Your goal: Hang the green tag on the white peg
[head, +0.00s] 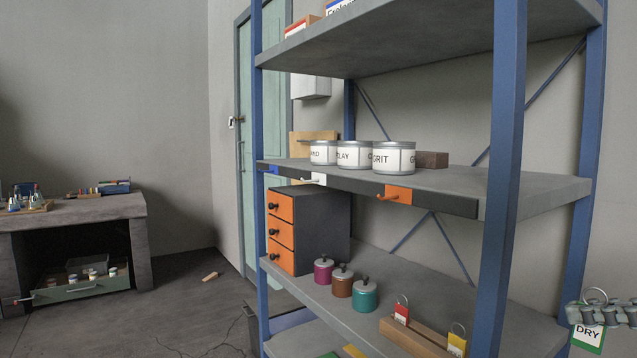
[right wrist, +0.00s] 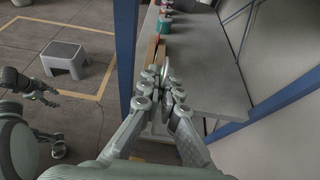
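The green tag (head: 588,336), a white card with a green border reading "DRY" and a metal ring on top, is at the far right of the head view. My right gripper (head: 590,314) is shut on it, its fingers crossing below the ring. In the right wrist view the fingers (right wrist: 163,80) are together, with the tag seen only as a thin edge. The white peg (head: 313,180) sticks out from the front edge of the middle shelf, well left of the tag. What seems to be my left gripper (right wrist: 38,84) is at the left of the wrist view, its fingers unclear.
An orange peg (head: 390,196) and a blue-marked spot (head: 273,170) flank the white peg. Labelled tins (head: 394,158) stand above. A red tag (head: 402,313) and yellow tag (head: 457,344) stand in a wooden rack (head: 412,340). A blue post (head: 505,150) rises between tag and pegs.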

